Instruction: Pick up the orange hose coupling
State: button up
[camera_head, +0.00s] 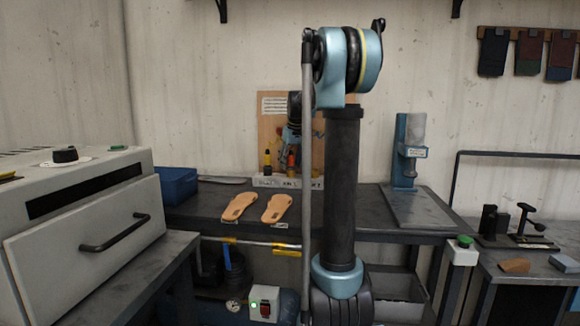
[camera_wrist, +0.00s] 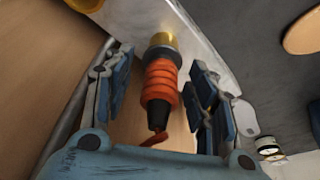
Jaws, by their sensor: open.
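The orange hose coupling (camera_wrist: 161,82) has a ribbed orange body, a grey collar and brass end, and a dark tip in the wrist view. It stands between the two blue finger pads of my gripper (camera_wrist: 160,66), which is open, with a visible gap on both sides. In the head view a small orange piece, seemingly the coupling (camera_head: 291,161), shows at the rack on the back of the bench, just below my gripper (camera_head: 294,135). My arm hides part of that area.
A dark bench (camera_head: 215,208) holds two tan soles (camera_head: 277,208) and a blue bin (camera_head: 177,185). The pegboard (camera_head: 272,135) rises behind the rack (camera_head: 265,181). A blue press (camera_head: 404,160) stands to the right. A grey oven-like box (camera_head: 85,220) is at left.

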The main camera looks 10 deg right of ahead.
jog(key=c, duration=1.1)
jog(key=shift+r, duration=0.1)
jog(key=shift+r, duration=0.3)
grip_shut()
notch_tip(320, 180, up, 27)
jog(key=shift+r, duration=0.15)
